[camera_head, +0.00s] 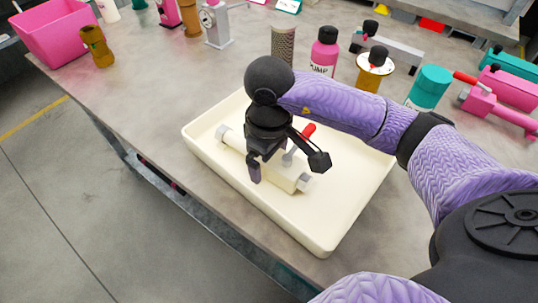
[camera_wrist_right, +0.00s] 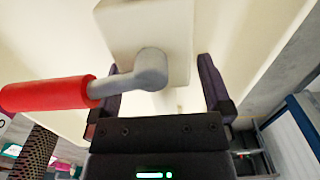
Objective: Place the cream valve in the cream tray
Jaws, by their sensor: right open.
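The cream valve (camera_head: 282,177) lies inside the cream tray (camera_head: 335,215) in the head view. It has grey ends and a red handle (camera_head: 308,131). My right gripper (camera_head: 262,165) is over the valve's middle, and its body hides part of it. In the right wrist view, the open fingers of the gripper (camera_wrist_right: 160,92) stand on either side of the cream valve body (camera_wrist_right: 140,25). A gap shows at the right finger; contact at the left finger cannot be told. The grey stem and red handle (camera_wrist_right: 45,95) point left there. My left gripper is not in view.
Behind the tray stand a pink bottle (camera_head: 324,52), a perforated cylinder (camera_head: 283,43), a yellow part (camera_head: 374,72) and a teal-topped jar (camera_head: 430,87). A pink bin (camera_head: 62,35) is at far left. The table left of the tray is mostly clear.

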